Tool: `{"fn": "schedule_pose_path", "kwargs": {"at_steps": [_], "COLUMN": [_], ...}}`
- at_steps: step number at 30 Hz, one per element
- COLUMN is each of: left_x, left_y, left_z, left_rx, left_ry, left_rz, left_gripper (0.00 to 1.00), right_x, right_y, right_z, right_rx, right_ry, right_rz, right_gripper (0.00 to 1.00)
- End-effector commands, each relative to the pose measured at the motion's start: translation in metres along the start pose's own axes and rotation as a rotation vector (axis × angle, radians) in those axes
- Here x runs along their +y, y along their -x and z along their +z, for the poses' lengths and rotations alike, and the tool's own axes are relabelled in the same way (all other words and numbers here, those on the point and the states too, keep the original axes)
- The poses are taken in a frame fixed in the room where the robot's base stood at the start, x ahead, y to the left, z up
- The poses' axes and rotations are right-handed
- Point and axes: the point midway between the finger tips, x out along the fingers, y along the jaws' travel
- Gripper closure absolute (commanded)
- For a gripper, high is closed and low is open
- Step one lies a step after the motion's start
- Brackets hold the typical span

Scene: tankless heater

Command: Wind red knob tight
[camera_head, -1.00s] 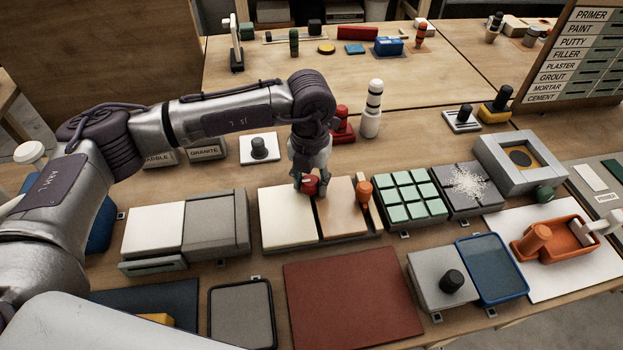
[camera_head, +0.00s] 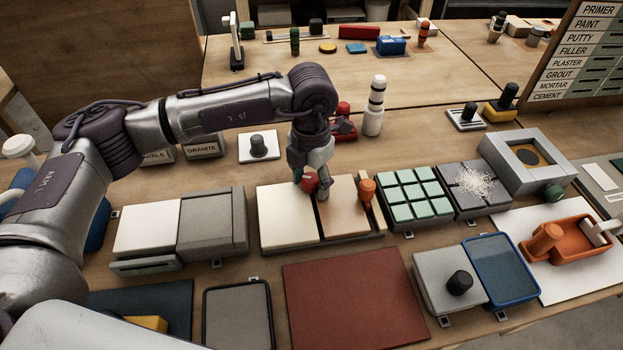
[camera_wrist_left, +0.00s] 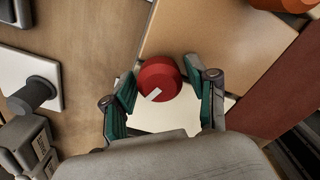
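The red knob (camera_head: 310,183) is a short round cap with a white mark. It sits by the seam between a cream panel (camera_head: 286,215) and a tan panel (camera_head: 345,208). My left gripper (camera_head: 310,178) reaches down over it from above. In the left wrist view the knob (camera_wrist_left: 158,76) lies between the two teal fingers of my left gripper (camera_wrist_left: 163,82). Small gaps seem to show on both sides, so the gripper looks slightly open around the knob. The knob's base is partly hidden by the fingers. My right gripper is not in view.
An orange knob (camera_head: 367,190) stands close on the right, beside a green-tiled tray (camera_head: 413,197). A red-handled tool (camera_head: 343,120) and a white bottle (camera_head: 374,108) stand just behind. A black knob on a white plate (camera_head: 258,146) is at left. The red-brown mat (camera_head: 350,300) in front is bare.

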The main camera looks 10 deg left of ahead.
Motion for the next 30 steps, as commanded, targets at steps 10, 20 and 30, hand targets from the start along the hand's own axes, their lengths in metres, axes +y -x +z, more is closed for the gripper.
{"fn": "schedule_pose_path", "kwargs": {"at_steps": [10, 20, 30], "left_x": [0.0000, 0.0000, 0.0000], "left_y": [0.0013, 0.0026, 0.0027], "left_z": [0.0012, 0.0014, 0.0015], "left_rx": [-0.005, -0.005, -0.006], "left_ry": [0.163, 0.523, 0.572], "left_rz": [0.000, -0.001, -0.001], "left_gripper": [0.42, 0.42, 0.42], "right_x": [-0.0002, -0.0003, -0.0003], "right_y": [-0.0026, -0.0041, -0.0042], "right_z": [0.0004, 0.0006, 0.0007], "right_rx": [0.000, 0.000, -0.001], "right_ry": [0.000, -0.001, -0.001], "right_rz": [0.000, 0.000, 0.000], "right_gripper": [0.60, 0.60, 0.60]}}
